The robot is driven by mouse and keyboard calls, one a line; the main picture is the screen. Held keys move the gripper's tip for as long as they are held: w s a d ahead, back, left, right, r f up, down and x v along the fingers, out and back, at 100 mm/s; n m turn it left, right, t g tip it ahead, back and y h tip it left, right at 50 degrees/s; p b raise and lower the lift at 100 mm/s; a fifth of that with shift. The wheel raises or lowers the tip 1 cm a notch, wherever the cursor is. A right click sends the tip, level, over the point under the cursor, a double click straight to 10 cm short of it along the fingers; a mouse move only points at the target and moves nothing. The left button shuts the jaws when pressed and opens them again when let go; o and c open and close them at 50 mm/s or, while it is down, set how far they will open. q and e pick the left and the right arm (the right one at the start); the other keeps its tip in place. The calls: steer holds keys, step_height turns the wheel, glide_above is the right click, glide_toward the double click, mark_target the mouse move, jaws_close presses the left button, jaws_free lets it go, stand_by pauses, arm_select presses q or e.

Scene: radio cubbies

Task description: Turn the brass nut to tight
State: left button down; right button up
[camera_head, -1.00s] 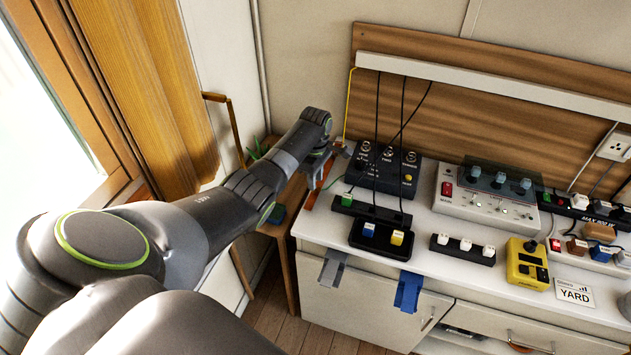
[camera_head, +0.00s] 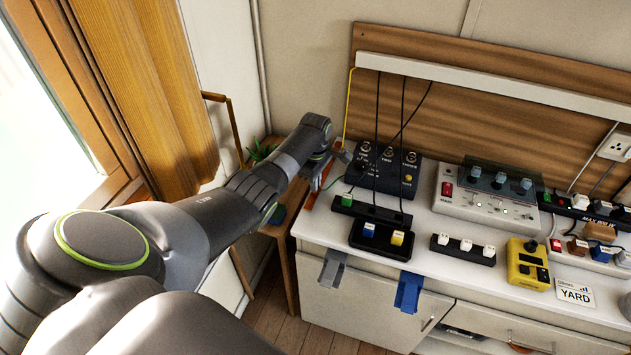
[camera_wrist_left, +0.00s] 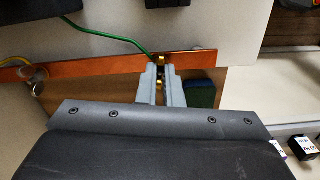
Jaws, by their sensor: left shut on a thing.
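The brass nut (camera_wrist_left: 161,62) shows in the left wrist view as a small gold piece between my fingertips, on a copper bar (camera_wrist_left: 105,63). My left gripper (camera_wrist_left: 160,75) is shut on it, and the fingers hide most of it. A green wire (camera_wrist_left: 98,33) runs to the bar beside the nut. In the head view my left gripper (camera_head: 322,180) is at the left end of the white counter, over the copper bar (camera_head: 311,198); the nut is too small to make out there. My right gripper is not in view.
A second fastener (camera_wrist_left: 38,76) sits on the bar's left part. In the head view a black knob box (camera_head: 385,170) stands just right of my gripper, with a black switch strip (camera_head: 372,210) in front. A plant (camera_head: 262,152) is behind my arm.

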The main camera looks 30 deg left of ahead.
arm_select(q)
steer(key=m+p, duration=0.1)
steer(key=m, duration=0.1)
steer(key=shift+r+m, duration=0.1)
steer(key=shift+m, duration=0.3)
steer(key=m+p, duration=0.1)
steer(key=m, duration=0.2)
steer(key=shift+m, duration=0.3)
steer(key=m+p, duration=0.1)
steer(key=m, duration=0.3)
steer(key=shift+m, duration=0.3)
steer(key=m, duration=0.9)
steer(key=shift+m, duration=0.4)
steer(key=m, duration=1.2)
